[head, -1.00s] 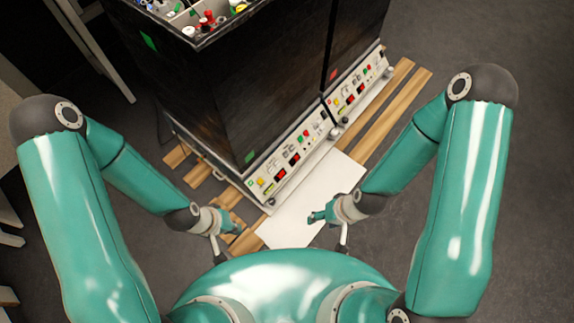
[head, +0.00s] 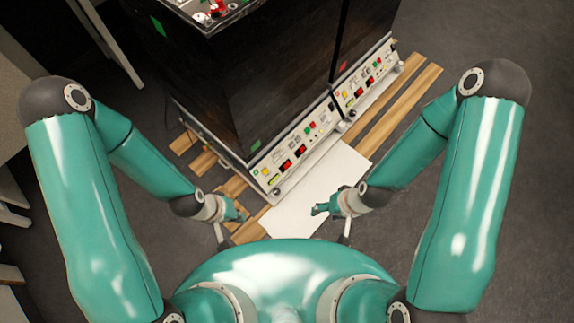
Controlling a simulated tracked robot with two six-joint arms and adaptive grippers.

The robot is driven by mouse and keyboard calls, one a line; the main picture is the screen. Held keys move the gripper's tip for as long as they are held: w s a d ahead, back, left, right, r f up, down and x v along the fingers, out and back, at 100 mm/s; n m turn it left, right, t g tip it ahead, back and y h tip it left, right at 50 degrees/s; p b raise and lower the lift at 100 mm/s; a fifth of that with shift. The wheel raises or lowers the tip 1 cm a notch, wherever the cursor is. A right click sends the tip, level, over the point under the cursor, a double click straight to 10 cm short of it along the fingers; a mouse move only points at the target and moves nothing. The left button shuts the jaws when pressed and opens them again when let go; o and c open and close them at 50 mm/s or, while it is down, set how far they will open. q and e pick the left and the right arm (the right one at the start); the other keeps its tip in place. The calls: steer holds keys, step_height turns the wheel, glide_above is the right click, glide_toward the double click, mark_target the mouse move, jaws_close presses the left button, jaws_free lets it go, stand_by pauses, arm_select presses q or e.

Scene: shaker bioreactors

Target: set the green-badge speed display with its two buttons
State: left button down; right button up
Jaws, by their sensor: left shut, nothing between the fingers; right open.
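The green-badge shaker (head: 225,95) is a dark cabinet with a green badge (head: 256,145) low on its front corner. Its pale control panel (head: 292,160) runs along the bottom edge, with two small red displays, at the left (head: 286,165) and the right (head: 300,150), and small coloured buttons. The digits and labels are too small to read, so I cannot tell which display is for speed. My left gripper (head: 240,214) is shut and empty, left of and below the panel. My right gripper (head: 319,209) is open and empty below the panel, apart from it.
A second dark cabinet with a red badge (head: 343,65) and a similar panel (head: 362,80) adjoins on the right. A white sheet (head: 308,200) and wooden slats (head: 405,105) lie on the floor before the panels. Grey floor (head: 500,60) is open at the right.

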stand_by(0.9)
steer(key=c, duration=0.3)
